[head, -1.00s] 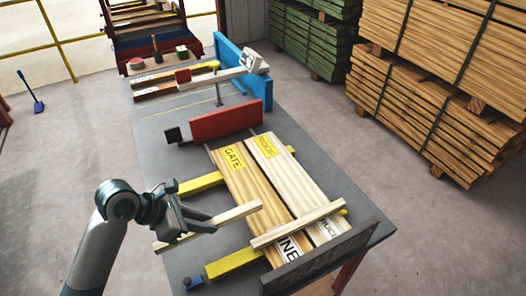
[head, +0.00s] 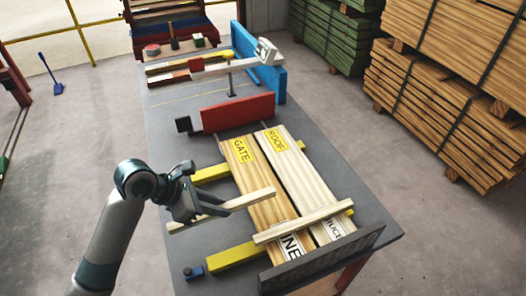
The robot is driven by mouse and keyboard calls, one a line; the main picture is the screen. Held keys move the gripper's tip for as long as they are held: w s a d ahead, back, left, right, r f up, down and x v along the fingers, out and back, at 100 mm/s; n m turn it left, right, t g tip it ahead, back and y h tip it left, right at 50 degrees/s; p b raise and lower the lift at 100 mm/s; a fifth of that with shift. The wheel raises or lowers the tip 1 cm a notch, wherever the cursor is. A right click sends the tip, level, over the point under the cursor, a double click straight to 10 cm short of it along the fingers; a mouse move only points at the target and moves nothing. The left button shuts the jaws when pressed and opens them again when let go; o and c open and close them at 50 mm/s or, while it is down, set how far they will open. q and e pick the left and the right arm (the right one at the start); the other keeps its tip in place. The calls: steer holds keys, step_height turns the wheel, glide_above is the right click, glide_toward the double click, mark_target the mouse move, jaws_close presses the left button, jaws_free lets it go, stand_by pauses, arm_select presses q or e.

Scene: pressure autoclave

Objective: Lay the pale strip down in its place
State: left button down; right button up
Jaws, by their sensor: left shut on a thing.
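My left gripper (head: 190,207) is shut on a pale wooden strip (head: 248,200). The strip's right end reaches over the board marked GATE (head: 262,185); its left end sticks out left of the gripper. I cannot tell whether the strip touches the board. The paler board marked ROOF (head: 300,180) lies alongside to the right. A second pale strip (head: 302,222) lies across both boards near their front ends. My right gripper is not in view.
Yellow bars (head: 232,256) pass beneath the boards. A dark plate (head: 320,260) stands along the table's front edge. A red block (head: 238,112) stands behind the boards, and a blue panel (head: 270,82) farther back. Bare grey table (head: 175,150) shows at left.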

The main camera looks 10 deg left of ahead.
arm_select(q)
steer(key=w+d+r+p, duration=0.1)
steer(key=w+d+r, duration=0.2)
steer(key=w, duration=0.5)
steer(key=w+d+r+p, duration=0.1)
steer(key=w+d+r, duration=0.3)
steer(key=w, duration=0.4)
steer(key=shift+w+d+r, duration=0.2)
steer(key=shift+d+r, duration=0.1)
steer(key=shift+r, duration=0.05)
steer(key=w+a+f, duration=0.1)
steer(key=w+f, duration=0.1)
steer(key=w, duration=0.1)
steer(key=w+f+p, duration=0.1)
steer(key=w+f, duration=0.1)
steer(key=w, duration=0.2)
steer(key=w+a+f+p, duration=0.1)
steer(key=w+f, duration=0.2)
steer(key=w, duration=0.1)
steer(key=shift+w+a, duration=0.25)
steer(key=shift+a, duration=0.05)
steer(key=shift+f, duration=0.1)
step_height(320, 180, down, 3)
steer(key=shift+s+r+p, duration=0.1)
steer(key=shift+r+p, duration=0.1)
steer(key=shift+p, duration=0.45)
steer(key=shift+f, duration=0.6)
steer(key=shift+f, duration=0.15)
